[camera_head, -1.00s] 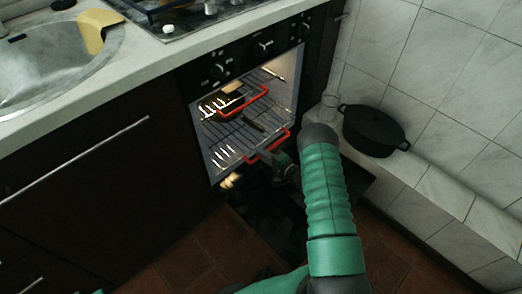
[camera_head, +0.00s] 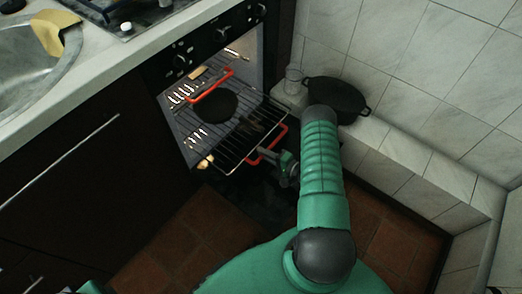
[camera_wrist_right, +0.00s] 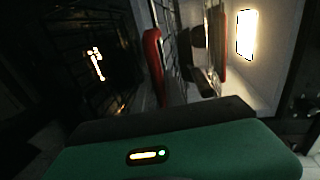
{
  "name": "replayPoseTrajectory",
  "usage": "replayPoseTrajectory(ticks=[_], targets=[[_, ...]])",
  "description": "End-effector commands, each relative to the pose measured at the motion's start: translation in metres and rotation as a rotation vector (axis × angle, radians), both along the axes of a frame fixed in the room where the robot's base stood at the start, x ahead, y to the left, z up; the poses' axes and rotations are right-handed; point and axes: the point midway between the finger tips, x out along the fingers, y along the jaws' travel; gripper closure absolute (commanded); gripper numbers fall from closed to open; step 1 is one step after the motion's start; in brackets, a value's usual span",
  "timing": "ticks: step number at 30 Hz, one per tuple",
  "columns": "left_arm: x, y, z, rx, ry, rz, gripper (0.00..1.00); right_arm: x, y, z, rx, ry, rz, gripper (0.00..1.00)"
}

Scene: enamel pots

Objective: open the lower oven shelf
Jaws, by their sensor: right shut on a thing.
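The lower oven shelf (camera_head: 236,160) is a wire rack with a red handle (camera_head: 281,139) at its front. It sticks out of the oven opening toward me. My right gripper (camera_head: 266,154) is shut on the red handle, at the front edge of the shelf. The upper shelf (camera_head: 214,72) has its own red handle (camera_head: 210,84) and sits inside the oven. In the right wrist view a red bar (camera_wrist_right: 153,60) stands close beyond the green gripper body; the fingertips are hidden there. My left gripper is not in view.
A dark round thing (camera_head: 215,105) shows inside the oven. The lowered oven door is mostly hidden in shadow. A black pot (camera_head: 337,97) and a glass (camera_head: 293,76) stand on the tiled ledge to the right. Counter and sink (camera_head: 30,75) are at left. The floor in front is clear.

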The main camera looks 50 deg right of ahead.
Motion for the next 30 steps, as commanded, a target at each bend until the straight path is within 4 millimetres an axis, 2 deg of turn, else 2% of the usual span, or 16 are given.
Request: replayPoseTrajectory(ticks=[7,8,12,23,26,30], targets=[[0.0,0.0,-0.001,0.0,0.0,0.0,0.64,-0.002,0.002,-0.004,0.003,0.01,0.003,1.0],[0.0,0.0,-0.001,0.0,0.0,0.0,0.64,-0.002,0.002,-0.004,0.003,0.01,0.003,0.83],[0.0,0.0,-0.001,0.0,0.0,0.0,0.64,-0.001,0.002,-0.003,0.003,0.008,0.002,0.65],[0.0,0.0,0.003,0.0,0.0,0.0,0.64,-0.004,0.0,0.001,0.001,0.003,0.0,0.64],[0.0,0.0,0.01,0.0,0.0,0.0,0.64,-0.019,-0.002,0.005,0.001,0.005,-0.003,0.64],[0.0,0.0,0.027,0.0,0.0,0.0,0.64,-0.055,-0.005,0.015,0.002,0.006,-0.006,0.64]])
